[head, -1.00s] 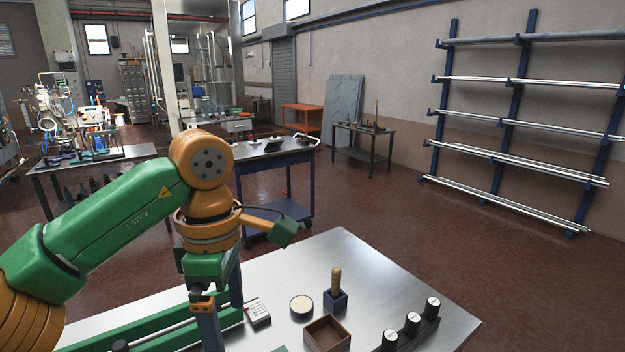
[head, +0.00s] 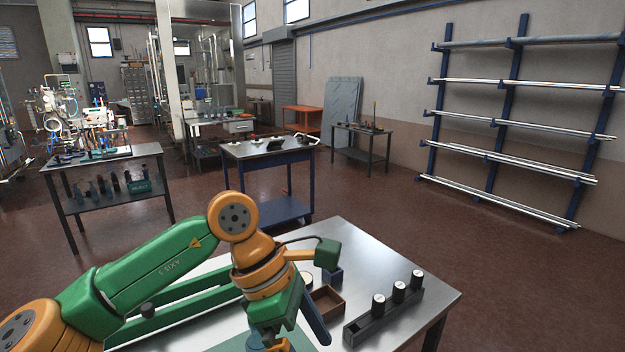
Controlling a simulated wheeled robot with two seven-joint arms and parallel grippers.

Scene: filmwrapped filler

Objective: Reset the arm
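My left arm comes in from the lower left and reaches over the metal-topped table (head: 385,255). Its gripper (head: 288,335) points down at the lower middle. Two blue fingers show, apart from each other, with nothing visible held between them. The lower fingertips are cut off or hard to make out. The gripper is just left of a small brown open box (head: 328,302) and partly covers it. My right gripper is out of view.
A dark rack (head: 385,318) with three white-topped black cylinders stands right of the box. A blue block (head: 332,276) sits behind the box. A blue cart (head: 268,170) stands beyond.

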